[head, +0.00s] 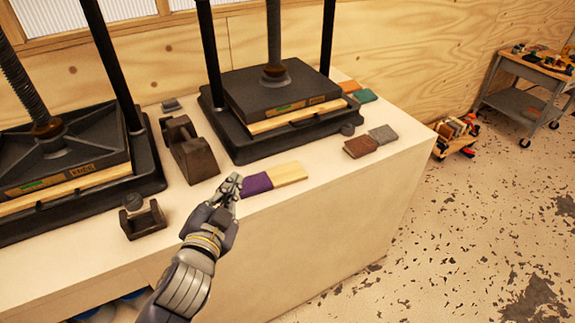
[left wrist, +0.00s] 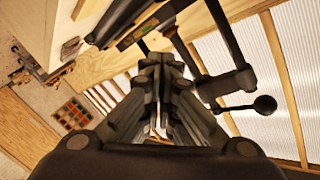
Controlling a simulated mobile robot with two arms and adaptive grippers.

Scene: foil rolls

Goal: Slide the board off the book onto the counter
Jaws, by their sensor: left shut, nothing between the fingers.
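A light wooden board (head: 289,173) lies near the counter's front edge, against or partly over a flat purple piece that may be the book (head: 257,184); I cannot tell whether the board rests on it. My left gripper (head: 233,181) is shut and empty, just left of the purple piece, near the counter edge. Its closed fingers show in the left wrist view (left wrist: 160,70), with neither piece between them. My right gripper is out of view.
Two black presses (head: 268,90) stand on the white counter (head: 330,185). A dark tape dispenser (head: 192,150) is behind my gripper, and a small dark holder (head: 143,220) is to its left. Brown (head: 360,147) and grey (head: 383,135) pieces lie to the right. Bare counter lies between.

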